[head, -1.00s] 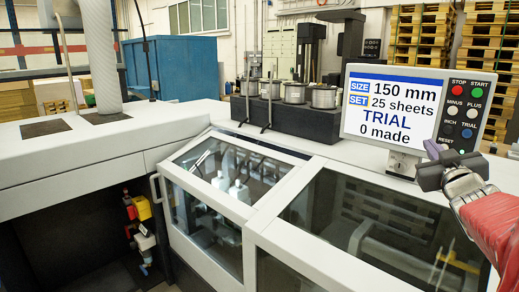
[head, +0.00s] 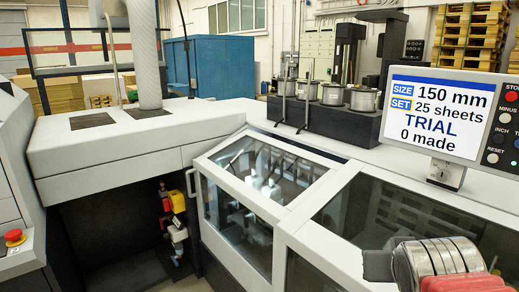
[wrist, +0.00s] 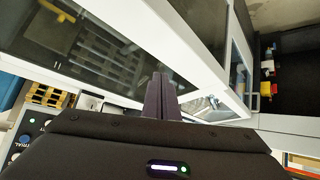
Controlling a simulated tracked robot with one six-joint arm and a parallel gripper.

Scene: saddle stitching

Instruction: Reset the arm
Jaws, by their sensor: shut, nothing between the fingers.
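My gripper (head: 378,265) is at the lower right of the head view, in front of the machine's glazed cover and below the control panel (head: 448,116). It touches nothing that I can see. In the wrist view its two dark fingers (wrist: 160,92) are together, with nothing between them. The panel screen reads size 150 mm, set 25 sheets, TRIAL, 0 made. Its button column is partly cut off by the right edge of the head view.
The stitching machine's glazed covers (head: 262,180) fill the middle. Several wire spools (head: 333,95) stand behind on a dark block. A red emergency button (head: 14,236) is at the far left. A blue cabinet (head: 210,72) and stacked pallets (head: 468,35) are at the back.

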